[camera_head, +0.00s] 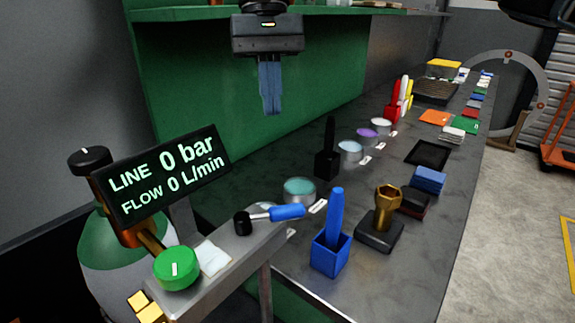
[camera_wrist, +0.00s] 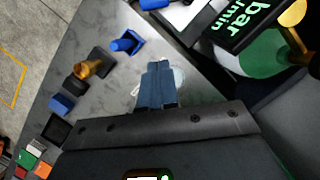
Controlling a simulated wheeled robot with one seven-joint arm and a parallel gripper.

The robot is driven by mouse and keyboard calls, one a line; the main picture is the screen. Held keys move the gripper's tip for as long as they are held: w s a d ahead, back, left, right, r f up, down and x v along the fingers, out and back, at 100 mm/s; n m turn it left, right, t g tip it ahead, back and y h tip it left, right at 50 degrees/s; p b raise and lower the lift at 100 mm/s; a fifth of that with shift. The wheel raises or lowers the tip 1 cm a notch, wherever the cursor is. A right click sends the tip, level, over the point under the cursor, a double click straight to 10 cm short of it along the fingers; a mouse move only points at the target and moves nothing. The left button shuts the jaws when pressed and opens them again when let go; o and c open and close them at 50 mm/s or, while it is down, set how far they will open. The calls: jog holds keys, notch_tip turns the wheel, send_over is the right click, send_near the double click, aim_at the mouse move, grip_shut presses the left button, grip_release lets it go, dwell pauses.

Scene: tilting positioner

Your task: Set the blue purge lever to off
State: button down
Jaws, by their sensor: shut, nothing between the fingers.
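The blue purge lever (camera_head: 287,212) lies flat along the top of a grey stand, its handle pointing right from a black pivot. Its blue handle (camera_wrist: 153,4) also shows at the top edge in the wrist view. A display (camera_head: 165,172) at left reads LINE 0 bar and FLOW 0 L/min. My gripper (camera_head: 271,110) hangs fingers down above and behind the lever, clear of it. Its fingers are shut and empty. They also show in the wrist view (camera_wrist: 158,66), with the lever beyond their tips.
A green knob (camera_head: 177,268) sits left of the lever. On the dark bench stand a blue holder (camera_head: 330,252) with an upright blue handle, a brass hex piece (camera_head: 387,200) and a black upright handle (camera_head: 327,150). A green shelf panel (camera_head: 200,80) stands behind.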

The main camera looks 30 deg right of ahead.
aim_at(269, 218)
jog(key=s+a+f+p, duration=0.2)
jog(key=s+f, duration=0.4)
jog(key=f, duration=0.4)
jog(key=shift+s+a, duration=0.2)
jog(key=shift+s+a, duration=0.1)
jog(key=shift+s, duration=0.1)
